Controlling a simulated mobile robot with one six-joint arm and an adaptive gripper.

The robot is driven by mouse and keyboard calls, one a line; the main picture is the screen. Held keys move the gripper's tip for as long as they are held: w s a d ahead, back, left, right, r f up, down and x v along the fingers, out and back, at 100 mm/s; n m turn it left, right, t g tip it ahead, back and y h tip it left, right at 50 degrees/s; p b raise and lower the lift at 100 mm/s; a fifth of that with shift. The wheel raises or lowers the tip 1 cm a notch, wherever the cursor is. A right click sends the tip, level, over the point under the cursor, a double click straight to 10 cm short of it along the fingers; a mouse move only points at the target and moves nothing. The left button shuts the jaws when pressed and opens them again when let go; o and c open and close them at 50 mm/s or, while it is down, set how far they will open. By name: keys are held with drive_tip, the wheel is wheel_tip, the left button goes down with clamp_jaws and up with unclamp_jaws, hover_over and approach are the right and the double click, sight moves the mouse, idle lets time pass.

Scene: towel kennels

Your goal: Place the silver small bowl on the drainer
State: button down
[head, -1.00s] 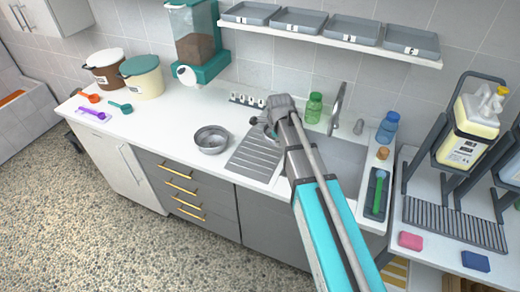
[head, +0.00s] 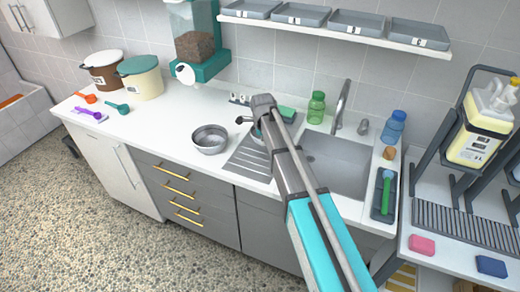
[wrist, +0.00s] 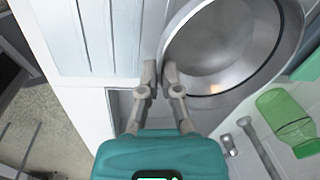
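My gripper (wrist: 160,72) is shut on the rim of the silver small bowl (wrist: 225,50), which fills the upper right of the wrist view. In the head view my gripper (head: 258,120) is above the back part of the drainer, and my arm hides most of the held bowl. The grooved drainer (head: 246,160) lies left of the sink; its ribs also show at the upper left of the wrist view (wrist: 92,35). I cannot tell whether the bowl touches it. Another silver bowl (head: 210,139) stands on the counter left of the drainer.
The sink (head: 340,165) and tap (head: 342,105) are to the right. A green bottle (head: 316,107) and green sponge (head: 286,114) stand behind. A blue bottle (head: 391,127) and a tray with a green brush (head: 386,190) are farther right. The counter's left middle is clear.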

idle(0.3)
drive_tip(key=shift+w+a+f+b, duration=0.2)
drive_tip(key=shift+w+f+b, duration=0.1)
drive_tip(key=shift+f+b, duration=1.7)
drive_tip(key=shift+f, duration=0.1)
drive_tip(key=c, duration=0.8)
unclamp_jaws()
wheel_tip(320, 180, up, 12)
drive_tip(key=s+p, duration=0.1)
drive_tip(key=p, duration=1.1)
drive_tip(key=shift+s+a, duration=0.15)
drive_tip(key=shift+s, duration=0.15)
